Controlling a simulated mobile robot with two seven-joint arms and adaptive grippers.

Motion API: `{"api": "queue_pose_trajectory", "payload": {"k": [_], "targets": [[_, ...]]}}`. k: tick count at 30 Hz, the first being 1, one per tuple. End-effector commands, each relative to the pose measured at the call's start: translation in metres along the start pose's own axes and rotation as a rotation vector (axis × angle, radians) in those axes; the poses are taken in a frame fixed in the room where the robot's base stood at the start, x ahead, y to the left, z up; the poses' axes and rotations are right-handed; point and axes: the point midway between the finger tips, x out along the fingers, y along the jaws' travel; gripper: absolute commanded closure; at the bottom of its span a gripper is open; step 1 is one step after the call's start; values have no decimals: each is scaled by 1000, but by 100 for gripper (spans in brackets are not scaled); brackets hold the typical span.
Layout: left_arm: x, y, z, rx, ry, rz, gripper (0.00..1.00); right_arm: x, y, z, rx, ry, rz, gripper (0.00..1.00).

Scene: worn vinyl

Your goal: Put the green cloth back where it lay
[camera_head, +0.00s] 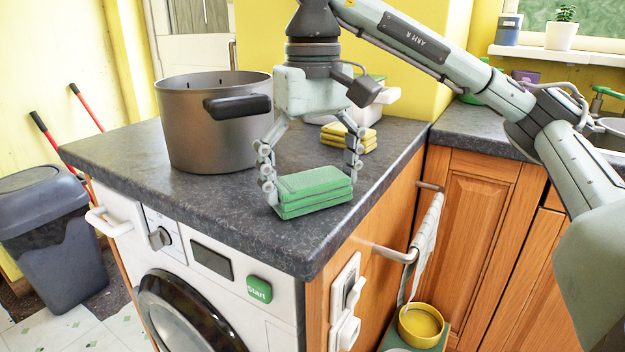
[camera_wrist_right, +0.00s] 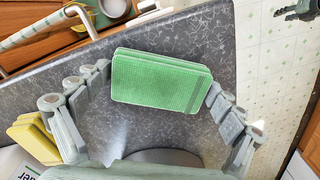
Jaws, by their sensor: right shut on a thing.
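The green cloth (camera_head: 314,191), a folded stack, is between the fingers of my right gripper (camera_head: 311,180), near the front corner of the dark countertop (camera_head: 225,210). The gripper points down and is shut on the cloth's two ends. In the right wrist view the cloth (camera_wrist_right: 162,80) lies flat and level between the fingertips, over the speckled counter. I cannot tell whether its underside touches the counter. Part of what looks like my left gripper (camera_wrist_right: 300,9) shows at the top right of the wrist view, over the floor; its jaws are unclear.
A large grey pot (camera_head: 208,130) stands left of the gripper. Folded yellow cloths (camera_head: 352,139) lie behind it, beside a white container (camera_head: 385,98). A towel (camera_head: 425,240) hangs on a rail at the cabinet side, above a yellow bowl (camera_head: 421,325). Bare counter lies around the green cloth.

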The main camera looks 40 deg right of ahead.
Motion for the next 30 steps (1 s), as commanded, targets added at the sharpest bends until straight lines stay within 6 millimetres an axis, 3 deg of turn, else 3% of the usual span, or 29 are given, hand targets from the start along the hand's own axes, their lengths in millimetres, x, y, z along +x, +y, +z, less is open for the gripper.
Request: {"api": "queue_pose_trajectory", "payload": {"k": [13, 14, 15, 30], "targets": [[2, 0, 0, 0, 0, 0, 60, 3, 0, 0, 0, 0, 0, 29], [2, 0, 0, 0, 0, 0, 60, 3, 0, 0, 0, 0, 0, 3], [2, 0, 0, 0, 0, 0, 60, 3, 0, 0, 0, 0, 0, 0], [2, 0, 0, 0, 0, 0, 60, 3, 0, 0, 0, 0, 0, 0]]}}
